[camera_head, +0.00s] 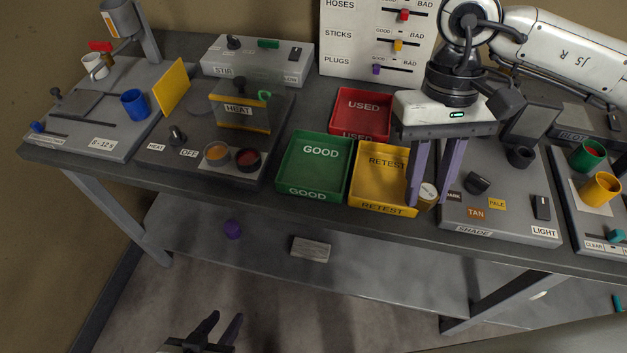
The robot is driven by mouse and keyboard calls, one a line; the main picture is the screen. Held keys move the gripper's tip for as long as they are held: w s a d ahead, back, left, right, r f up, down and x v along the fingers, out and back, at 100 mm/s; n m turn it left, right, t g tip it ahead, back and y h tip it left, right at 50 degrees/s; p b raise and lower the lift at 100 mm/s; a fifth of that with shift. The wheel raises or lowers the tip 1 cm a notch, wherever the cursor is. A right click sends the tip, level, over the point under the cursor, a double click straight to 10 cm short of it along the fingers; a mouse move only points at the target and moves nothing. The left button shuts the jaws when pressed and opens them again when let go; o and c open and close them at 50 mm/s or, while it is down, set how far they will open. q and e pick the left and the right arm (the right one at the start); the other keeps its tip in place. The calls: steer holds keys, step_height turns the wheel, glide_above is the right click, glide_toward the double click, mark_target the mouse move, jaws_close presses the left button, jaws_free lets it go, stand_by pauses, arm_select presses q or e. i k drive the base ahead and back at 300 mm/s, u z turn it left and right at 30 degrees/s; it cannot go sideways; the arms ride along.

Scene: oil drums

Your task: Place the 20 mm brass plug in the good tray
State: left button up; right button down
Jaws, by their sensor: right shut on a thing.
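My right gripper (428,198) points down at the right edge of the yellow RETEST tray (384,208). Its purple fingers are shut on a small brass-coloured cylinder with a pale marked top, seemingly the brass plug (427,193). The marking is too small to read, and a finger partly hides the plug. I cannot tell if its base touches the bench. The green GOOD tray (318,158) is left of the RETEST tray and looks empty. My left gripper (222,324) is low at the bottom edge of the view, in front of the bench, with its fingers apart and empty.
The red USED tray (361,110) stands behind the GOOD and RETEST trays. The SHADE panel (500,215) is right of my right gripper. The heater unit (205,150) is left of the GOOD tray.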

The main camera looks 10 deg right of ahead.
mark_target(334, 159)
steer(key=u, duration=1.35)
steer(key=i, duration=0.5)
steer(key=z, duration=1.45)
